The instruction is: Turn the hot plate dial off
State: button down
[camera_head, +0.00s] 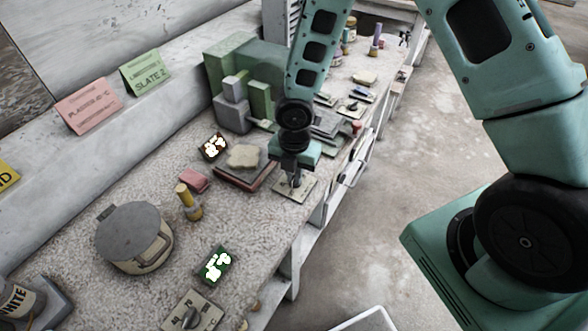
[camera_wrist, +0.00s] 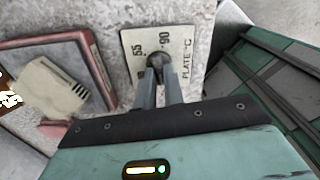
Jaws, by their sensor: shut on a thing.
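The hot plate dial is a dark round knob (camera_wrist: 156,61) on a cream panel (camera_wrist: 133,42) marked 55, 90 and "PLATE °C" in the wrist view. The panel also shows near the bench's front edge in the head view (camera_head: 308,187). My gripper (camera_wrist: 160,84) is shut on the knob, its two grey fingers reaching it from below in the wrist view. In the head view my gripper (camera_head: 296,180) points down over the panel. The fingers partly hide the knob and its pointer. The hot plate (camera_head: 232,180), dark with a reddish rim, lies left of the panel with a pale slab (camera_head: 243,156) on it.
A second dial panel (camera_head: 205,315) sits at the front of the bench. A round lidded pot (camera_head: 134,238), a yellow-capped bottle (camera_head: 190,203) and a lit green display (camera_head: 215,265) stand nearby. Green and grey blocks (camera_head: 232,117) stand behind the hot plate.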

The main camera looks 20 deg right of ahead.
jog(key=shift+n, duration=0.5)
jog(key=c, duration=1.5)
grip_release()
notch_tip(320, 180, up, 17)
jog(key=p, duration=0.2)
jog(key=shift+r+p, duration=0.2)
jog(key=shift+p, duration=0.1)
